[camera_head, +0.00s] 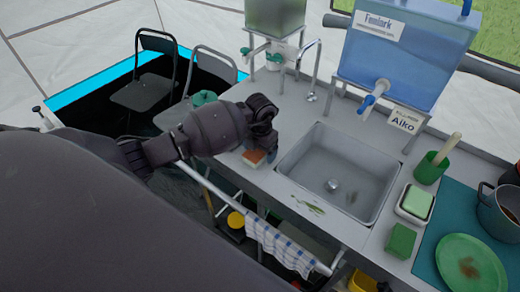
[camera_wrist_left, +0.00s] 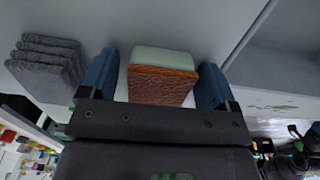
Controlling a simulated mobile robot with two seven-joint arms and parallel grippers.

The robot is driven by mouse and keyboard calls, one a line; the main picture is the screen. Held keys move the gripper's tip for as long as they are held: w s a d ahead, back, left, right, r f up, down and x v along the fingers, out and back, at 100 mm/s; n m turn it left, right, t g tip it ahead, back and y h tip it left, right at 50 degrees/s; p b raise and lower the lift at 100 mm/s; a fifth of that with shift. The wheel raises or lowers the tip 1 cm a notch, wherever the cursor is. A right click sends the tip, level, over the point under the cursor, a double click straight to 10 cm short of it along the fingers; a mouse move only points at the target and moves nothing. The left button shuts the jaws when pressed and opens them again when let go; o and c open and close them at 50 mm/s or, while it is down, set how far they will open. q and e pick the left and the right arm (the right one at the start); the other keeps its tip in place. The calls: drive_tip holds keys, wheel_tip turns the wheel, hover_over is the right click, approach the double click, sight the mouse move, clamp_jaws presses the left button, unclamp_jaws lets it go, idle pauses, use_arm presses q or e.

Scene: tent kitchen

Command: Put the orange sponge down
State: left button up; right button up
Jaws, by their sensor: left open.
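The orange sponge (camera_head: 255,157) is on the grey counter, just left of the sink (camera_head: 336,177), partly hidden by my left gripper (camera_head: 266,145). In the left wrist view the sponge (camera_wrist_left: 163,76) shows an orange-brown side and a pale top. It sits between the two blue fingers of my left gripper (camera_wrist_left: 158,85), with a visible gap on each side. The left gripper is open around it. My right gripper is in neither view.
A stack of grey cloths (camera_wrist_left: 48,68) lies left of the sponge in the wrist view. Right of the sink are a green sponge on a dish (camera_head: 417,202), a green block (camera_head: 401,241) and a green plate (camera_head: 470,264). A blue water tank (camera_head: 412,55) stands behind.

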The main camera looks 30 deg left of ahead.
use_arm(q)
wheel_tip(320, 180, up, 12)
drive_tip(key=s+d+n+t+h, duration=0.4)
drive_tip(key=d+h, duration=0.4)
drive_tip(key=d, duration=0.1)
drive_tip(key=s+d+n+t+h, duration=0.3)
drive_tip(key=s+d+h, duration=0.2)
drive_tip(key=d+h, duration=0.4)
drive_tip(key=s+a+f+n+t+y, duration=0.1)
drive_tip(key=a+f+n+t+y, duration=0.1)
drive_tip(key=a+n+t+y, duration=0.5)
drive_tip(key=a+f+n+t+y, duration=0.1)
drive_tip(key=f+n+t+y, duration=0.2)
drive_tip(key=n, duration=0.8)
drive_tip(key=s+a+f+n+g+y, duration=0.2)
drive_tip(key=s+f+n+y, duration=0.1)
drive_tip(key=s+f+n, duration=0.2)
drive_tip(key=s+a+f+n+g+y, duration=0.3)
drive_tip(key=s+f+n+y, duration=0.1)
drive_tip(key=s+f+n, duration=0.1)
drive_tip(key=shift+s+a+f+n, duration=0.3)
drive_tip(key=shift+s+f+n, duration=0.1)
drive_tip(key=shift+s+f, duration=0.45)
